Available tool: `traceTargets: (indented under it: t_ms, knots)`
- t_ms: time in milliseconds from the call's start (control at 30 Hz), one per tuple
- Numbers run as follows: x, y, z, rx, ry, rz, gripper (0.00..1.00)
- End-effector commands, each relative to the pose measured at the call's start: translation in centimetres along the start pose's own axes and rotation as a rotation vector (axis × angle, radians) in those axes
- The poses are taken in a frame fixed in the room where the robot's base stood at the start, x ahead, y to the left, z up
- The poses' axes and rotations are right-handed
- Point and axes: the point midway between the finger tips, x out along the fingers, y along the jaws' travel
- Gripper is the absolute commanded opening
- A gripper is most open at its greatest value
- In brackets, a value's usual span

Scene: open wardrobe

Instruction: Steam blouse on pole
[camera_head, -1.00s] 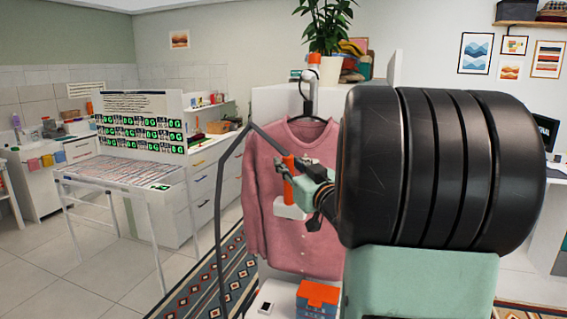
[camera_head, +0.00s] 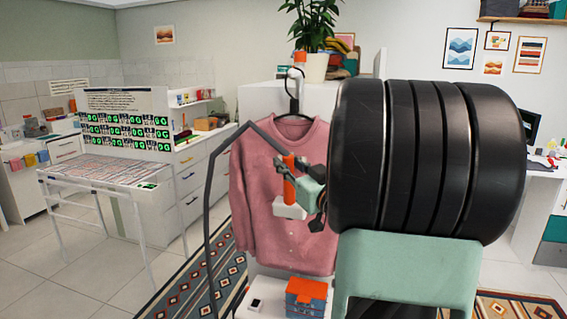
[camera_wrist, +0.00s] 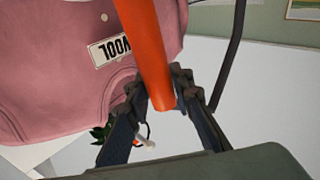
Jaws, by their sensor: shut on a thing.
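The pink blouse (camera_head: 262,185) hangs from a dark hanger on a pole (camera_head: 295,85) with an orange top. My gripper (camera_head: 311,185) is in front of the blouse's right half and is shut on the orange handle of the steamer (camera_head: 289,185). The steamer's white head (camera_head: 289,211) is at the handle's lower end, before the middle of the blouse; I cannot tell whether it touches the cloth. In the wrist view, my gripper (camera_wrist: 163,100) holds the orange handle (camera_wrist: 145,40).
A dark hose (camera_head: 212,215) arches left of the blouse. An orange and blue box (camera_head: 305,296) sits on a white base below. A potted plant (camera_head: 315,62) stands behind. A white table (camera_head: 105,172) is at left, with floor between.

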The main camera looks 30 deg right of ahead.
Motion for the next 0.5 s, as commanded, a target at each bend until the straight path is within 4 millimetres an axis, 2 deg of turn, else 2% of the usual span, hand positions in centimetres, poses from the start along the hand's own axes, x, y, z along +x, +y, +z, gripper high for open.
traceTargets:
  t_ms: [500]
  knots:
    - [-1.3,1.3,-0.2,0.000,0.002,0.001,0.00]
